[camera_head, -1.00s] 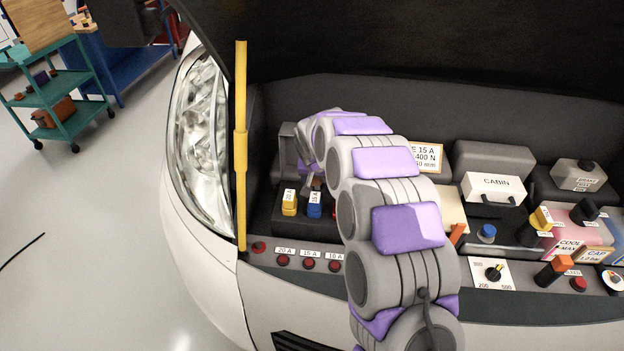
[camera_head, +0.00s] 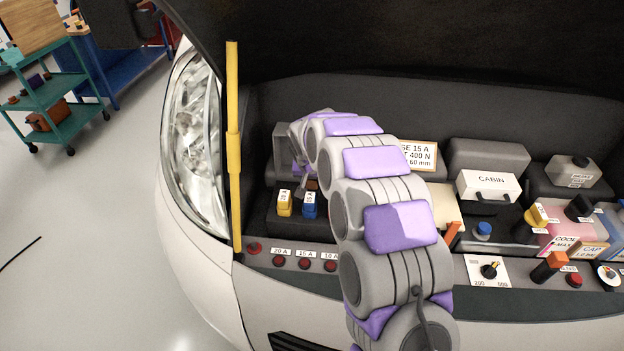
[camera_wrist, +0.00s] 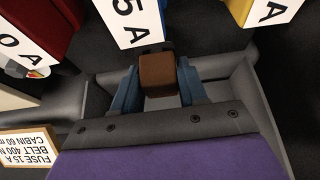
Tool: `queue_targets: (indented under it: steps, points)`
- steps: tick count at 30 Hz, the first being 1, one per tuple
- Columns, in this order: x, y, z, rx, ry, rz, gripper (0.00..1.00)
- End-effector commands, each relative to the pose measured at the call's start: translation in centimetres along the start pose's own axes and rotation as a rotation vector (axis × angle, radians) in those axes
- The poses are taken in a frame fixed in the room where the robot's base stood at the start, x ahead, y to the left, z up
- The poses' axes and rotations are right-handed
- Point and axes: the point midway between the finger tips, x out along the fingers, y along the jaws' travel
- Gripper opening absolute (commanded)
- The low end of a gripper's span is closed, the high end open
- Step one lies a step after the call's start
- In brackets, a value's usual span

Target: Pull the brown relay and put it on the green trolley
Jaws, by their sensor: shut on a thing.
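The brown relay (camera_wrist: 157,74) is a small brown block between the two blue fingers of my gripper (camera_wrist: 157,90) in the wrist view. The fingers are closed on its sides. In the head view my gripper is mostly hidden by my own arm, behind the blue and yellow relays. I cannot tell whether the relay still sits in its socket. The green trolley (camera_head: 48,97) stands on the floor at the far upper left, outside the vehicle, with several things on its shelves.
A yellow relay (camera_head: 285,204) and a blue relay (camera_head: 309,206) stand close in front of my gripper. A yellow prop rod (camera_head: 234,150) rises at the bay's left edge. The dark hood hangs above. The floor between vehicle and trolley is clear.

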Motion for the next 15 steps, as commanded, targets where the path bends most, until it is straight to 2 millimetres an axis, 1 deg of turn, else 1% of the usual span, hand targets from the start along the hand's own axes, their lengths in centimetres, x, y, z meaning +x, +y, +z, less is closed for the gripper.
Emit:
queue_targets:
  steps: [8, 15]
  points:
    - [-0.04, 0.07, 0.05, 0.000, -0.001, 0.001, 0.00]
    - [-0.51, 0.10, -0.14, 0.001, 0.001, 0.000, 0.00]
